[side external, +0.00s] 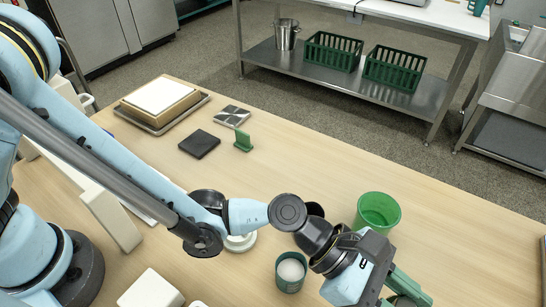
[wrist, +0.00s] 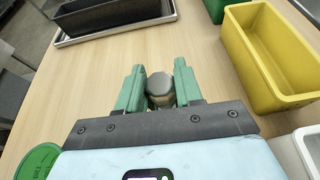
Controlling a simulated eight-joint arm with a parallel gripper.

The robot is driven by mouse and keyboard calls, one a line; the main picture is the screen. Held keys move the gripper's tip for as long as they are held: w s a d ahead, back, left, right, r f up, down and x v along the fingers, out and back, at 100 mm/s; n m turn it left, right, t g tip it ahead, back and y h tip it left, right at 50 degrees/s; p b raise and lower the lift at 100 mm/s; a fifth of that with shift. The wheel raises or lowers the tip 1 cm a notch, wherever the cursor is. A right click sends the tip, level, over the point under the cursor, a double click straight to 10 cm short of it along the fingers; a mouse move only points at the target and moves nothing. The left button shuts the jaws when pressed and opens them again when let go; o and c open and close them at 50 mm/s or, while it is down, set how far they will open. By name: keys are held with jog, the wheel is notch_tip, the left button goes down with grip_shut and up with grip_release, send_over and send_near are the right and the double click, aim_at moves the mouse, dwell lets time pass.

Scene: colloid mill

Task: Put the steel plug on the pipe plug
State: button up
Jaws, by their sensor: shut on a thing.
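My gripper (wrist: 160,92) is shut on a grey, round-topped piece, which I take to be the steel plug (wrist: 160,83). The plug stands between the two green fingers, above the wooden table, and its lower part looks tan and is partly hidden by the gripper. In the side external view my gripper (side external: 404,287) is at the lower right, pointing down and away from the arm, and the plug cannot be made out there. I cannot make out a separate pipe plug in either view.
A yellow bin (wrist: 275,62) stands right of the gripper. A dark tray (wrist: 112,14) lies at the top left. A green bucket (side external: 378,211) and a green cup with white contents (side external: 290,272) stand near my wrist. A black pad (side external: 199,143) and green bracket (side external: 243,140) lie farther back.

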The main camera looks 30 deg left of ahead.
aim_at(399, 298)
jog(key=w+f, duration=0.1)
jog(key=w, duration=0.1)
jog(key=w+f, duration=0.1)
jog(key=w, duration=0.1)
jog(key=shift+f, duration=2.2)
jog(key=o, duration=1.1)
jog(key=shift+f, duration=0.1)
